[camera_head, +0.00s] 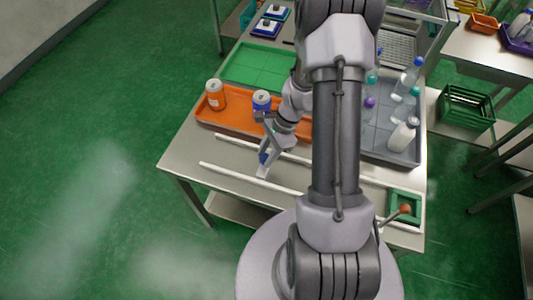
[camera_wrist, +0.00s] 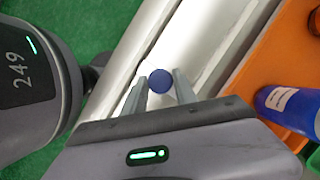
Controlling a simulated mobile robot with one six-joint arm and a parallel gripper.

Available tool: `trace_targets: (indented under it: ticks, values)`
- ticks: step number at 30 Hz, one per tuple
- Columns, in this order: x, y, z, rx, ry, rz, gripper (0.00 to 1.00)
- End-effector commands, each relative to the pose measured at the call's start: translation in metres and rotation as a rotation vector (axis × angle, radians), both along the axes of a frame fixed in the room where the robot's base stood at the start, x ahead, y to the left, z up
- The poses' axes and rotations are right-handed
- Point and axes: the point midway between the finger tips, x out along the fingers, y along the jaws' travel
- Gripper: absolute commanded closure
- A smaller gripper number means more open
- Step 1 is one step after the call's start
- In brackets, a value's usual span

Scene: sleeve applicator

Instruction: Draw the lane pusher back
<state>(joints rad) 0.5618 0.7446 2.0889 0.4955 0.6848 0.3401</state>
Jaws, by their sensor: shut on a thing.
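The lane pusher shows in the head view as a small pale block (camera_head: 263,170) with a blue part, standing between two white rails on the table. In the wrist view its round blue knob (camera_wrist: 160,80) sits between my two fingers. My gripper (camera_head: 266,155) is shut on this knob, and its fingers also show in the wrist view (camera_wrist: 161,88). The front white rail (camera_head: 230,175) and the back white rail (camera_head: 240,144) bound the lane. My arm hides the middle of the lane and whatever lies there.
An orange tray (camera_head: 230,124) with an orange can (camera_head: 215,95) and a blue can (camera_head: 261,100) lies just behind the lane. A grey tray (camera_head: 385,145) of bottles stands right. A green square frame (camera_head: 391,204) and an orange knob (camera_head: 405,209) are at the right end. The lane's left end looks clear.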

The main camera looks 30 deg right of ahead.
Motion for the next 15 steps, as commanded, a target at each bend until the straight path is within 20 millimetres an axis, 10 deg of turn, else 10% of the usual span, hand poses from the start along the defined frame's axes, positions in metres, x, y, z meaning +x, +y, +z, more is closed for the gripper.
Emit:
trace_targets:
  ticks: [15]
  values:
    - [0.025, 0.019, 0.001, 0.000, -0.002, 0.003, 1.00]
